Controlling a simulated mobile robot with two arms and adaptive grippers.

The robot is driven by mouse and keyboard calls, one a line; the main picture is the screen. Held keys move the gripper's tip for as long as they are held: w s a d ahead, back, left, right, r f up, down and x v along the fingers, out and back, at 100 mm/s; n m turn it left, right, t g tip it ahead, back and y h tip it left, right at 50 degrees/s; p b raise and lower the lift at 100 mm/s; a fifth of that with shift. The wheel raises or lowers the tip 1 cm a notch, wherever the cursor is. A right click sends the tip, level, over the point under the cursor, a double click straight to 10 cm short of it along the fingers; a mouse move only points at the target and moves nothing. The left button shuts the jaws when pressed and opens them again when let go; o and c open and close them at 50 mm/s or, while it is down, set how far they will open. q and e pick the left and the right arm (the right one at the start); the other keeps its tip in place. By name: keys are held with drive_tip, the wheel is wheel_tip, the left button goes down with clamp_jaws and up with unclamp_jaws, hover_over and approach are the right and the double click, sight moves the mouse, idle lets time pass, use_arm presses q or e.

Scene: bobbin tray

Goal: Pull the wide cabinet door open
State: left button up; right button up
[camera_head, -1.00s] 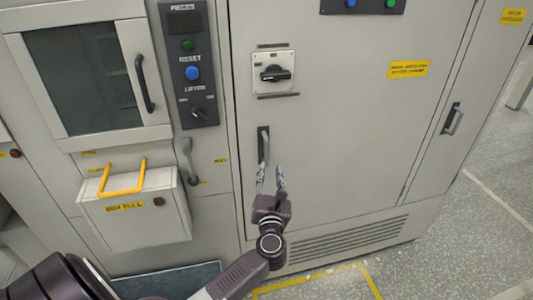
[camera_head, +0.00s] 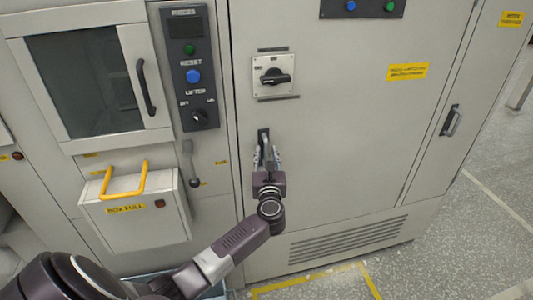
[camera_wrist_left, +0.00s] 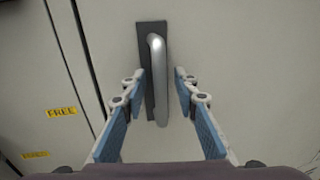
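The wide cabinet door (camera_head: 340,140) is a grey panel in the middle of the head view, and it looks closed. Its handle (camera_head: 264,142) is a vertical bar on a dark plate near the door's left edge. In the left wrist view the handle (camera_wrist_left: 159,80) is a silver bar in the upper middle. My left gripper (camera_head: 267,155) is at the handle's lower part. In the left wrist view its fingers (camera_wrist_left: 161,82) are open, one on each side of the handle, with gaps visible. My right gripper is not in view.
A narrower door with its own handle (camera_head: 452,121) is at the right. A rotary switch (camera_head: 274,77) is above the wide door's handle. A lever (camera_head: 190,165) and a box with a yellow handle (camera_head: 137,205) are at the left. Floor is free at the right.

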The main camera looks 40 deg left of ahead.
use_arm(q)
drive_tip(key=shift+c, duration=0.6)
clamp_jaws()
drive_tip(key=shift+d, duration=0.1)
